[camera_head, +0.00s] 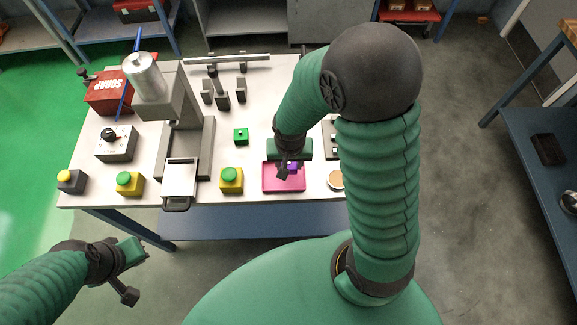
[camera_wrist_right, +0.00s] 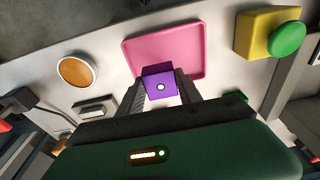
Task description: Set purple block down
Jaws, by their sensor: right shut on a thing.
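The purple block (camera_wrist_right: 160,86) is between the two fingers of my right gripper (camera_wrist_right: 161,92), which is shut on it. In the head view the right gripper (camera_head: 288,170) is over the pink tray (camera_head: 270,187), with a small part of the purple block (camera_head: 293,167) showing. The pink tray also shows in the right wrist view (camera_wrist_right: 184,45), just beyond the block. I cannot tell whether the block touches the tray floor. My left gripper (camera_head: 138,274) is off the table's front edge at lower left, with its fingers spread and nothing between them.
A green block (camera_head: 241,136) stands on the white table behind the tray. Yellow boxes with green buttons (camera_head: 231,180) stand left of it. A round orange-topped disc (camera_head: 336,179) lies to its right. A grey press (camera_head: 170,90) and red scrap box (camera_head: 108,92) stand farther left.

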